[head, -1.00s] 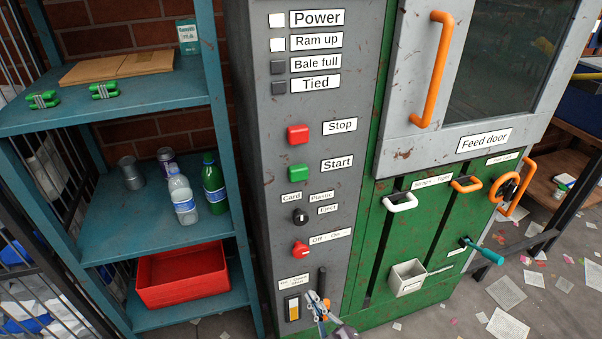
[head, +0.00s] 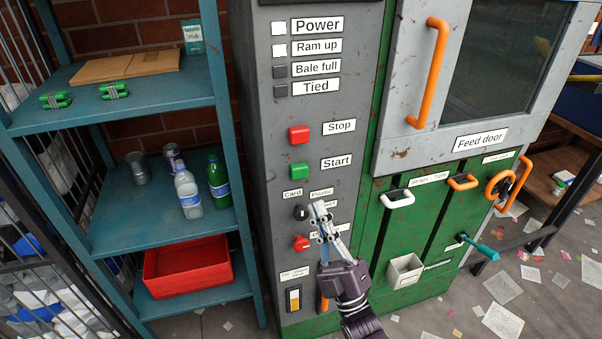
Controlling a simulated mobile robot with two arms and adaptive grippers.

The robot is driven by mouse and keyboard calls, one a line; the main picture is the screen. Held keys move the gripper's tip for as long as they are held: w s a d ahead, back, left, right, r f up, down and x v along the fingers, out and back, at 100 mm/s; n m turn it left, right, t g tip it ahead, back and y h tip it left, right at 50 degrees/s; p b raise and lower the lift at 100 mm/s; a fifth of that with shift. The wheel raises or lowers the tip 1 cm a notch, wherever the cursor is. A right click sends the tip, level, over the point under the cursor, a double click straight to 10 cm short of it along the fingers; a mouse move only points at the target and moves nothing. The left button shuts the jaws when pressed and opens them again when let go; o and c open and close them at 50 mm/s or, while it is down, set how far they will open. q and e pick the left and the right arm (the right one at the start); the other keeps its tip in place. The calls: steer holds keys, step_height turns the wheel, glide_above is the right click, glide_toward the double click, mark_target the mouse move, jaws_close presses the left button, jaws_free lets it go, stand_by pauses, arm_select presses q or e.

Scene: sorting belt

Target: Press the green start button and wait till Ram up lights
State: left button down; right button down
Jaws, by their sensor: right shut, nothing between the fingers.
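The green start button (head: 299,169) is on the grey control panel (head: 262,215), left of the Start label (head: 336,162). The Ram up lamp (head: 279,50) looks white and lit, like the Power lamp (head: 278,28) above it. The Bale full lamp (head: 279,71) and the Tied lamp (head: 280,91) are dark. My right gripper (head: 319,207) is shut and empty, pointing up in front of the panel, below the green button and apart from it in the picture. It partly covers the labels by the black selector knob (head: 300,212). My left gripper is not in view.
The red stop button (head: 299,134) sits just above the green one. A red knob (head: 301,243) is beside my right gripper. The orange door handle (head: 431,72) and white strap handle (head: 397,199) stick out at right. A teal shelf (head: 130,220) stands at left.

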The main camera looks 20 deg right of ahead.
mark_target(299, 171)
steer(key=w+b, duration=0.4)
steer(key=w, duration=0.5)
steer(key=shift+a, duration=0.15)
stand_by(0.4)
stand_by(1.1)
steer(key=shift+w+b, duration=0.35)
steer(key=shift+b, duration=0.2)
